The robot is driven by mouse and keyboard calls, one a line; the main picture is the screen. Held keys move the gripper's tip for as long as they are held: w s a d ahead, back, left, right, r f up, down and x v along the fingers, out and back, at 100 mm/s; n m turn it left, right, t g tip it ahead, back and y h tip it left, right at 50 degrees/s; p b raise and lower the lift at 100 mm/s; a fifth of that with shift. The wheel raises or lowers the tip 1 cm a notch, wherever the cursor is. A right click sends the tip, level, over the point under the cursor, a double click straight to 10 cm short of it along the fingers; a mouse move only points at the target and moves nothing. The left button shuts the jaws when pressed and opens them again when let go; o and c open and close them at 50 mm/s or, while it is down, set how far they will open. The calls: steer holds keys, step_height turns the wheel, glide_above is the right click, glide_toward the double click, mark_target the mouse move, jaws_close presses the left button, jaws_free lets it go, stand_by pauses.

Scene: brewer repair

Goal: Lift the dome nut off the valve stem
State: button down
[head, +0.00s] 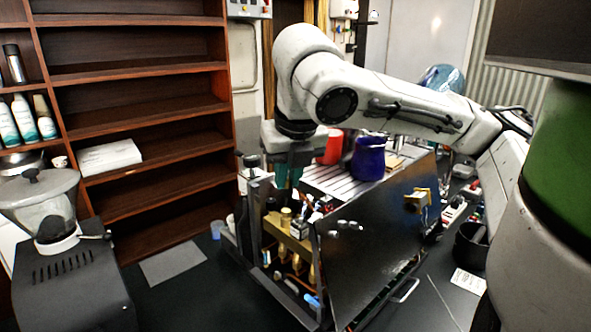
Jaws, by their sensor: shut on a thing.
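My gripper (284,188) points down over the open side of the brewer (375,245), its teal fingers close together. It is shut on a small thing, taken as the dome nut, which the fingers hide. Brass valve parts (287,230) show inside the brewer just below the fingers. I cannot tell from this view whether the nut touches the valve stem or is apart from it.
A dark blue pitcher (369,158) and a red cup (332,147) stand on the brewer's slatted top, close to my arm. A shiny dark panel leans at its front. A grinder (45,215) stands left, before wooden shelves (140,105).

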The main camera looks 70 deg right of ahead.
steer(key=w+a+r+b, duration=0.1)
steer(key=a, duration=0.4)
steer(key=shift+w+a, duration=0.3)
steer(key=shift+a, duration=0.05)
steer(key=shift+w, duration=0.15)
